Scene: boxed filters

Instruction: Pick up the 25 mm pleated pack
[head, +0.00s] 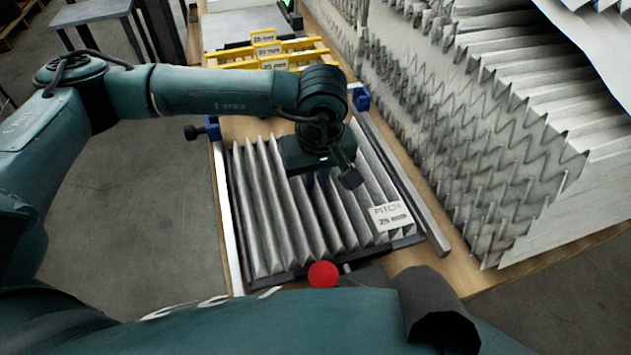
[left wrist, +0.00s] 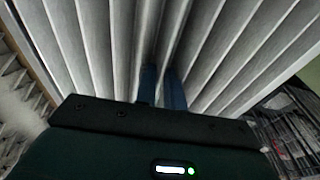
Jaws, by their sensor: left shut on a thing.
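The pleated pack (head: 265,215) is a grey-white sheet of upright folds lying in a dark-edged frame on the wooden bench. A card (head: 391,216) on its right front reads PITCH 25, with smaller print unclear. My left gripper (head: 318,182) points down over the middle of the pack. In the left wrist view its two blue fingers (left wrist: 163,88) are close together and shut on a fold of the pack (left wrist: 205,40). The fingertips are hidden among the folds. My right gripper is not in view.
Tall stacks of pleated media (head: 480,130) line the right side. Yellow labelled bars (head: 268,52) lie behind the pack. Blue clamps sit at left (head: 213,128) and right (head: 361,99). A red knob (head: 323,274) is at the front edge. A grey bar (head: 405,185) runs along the right.

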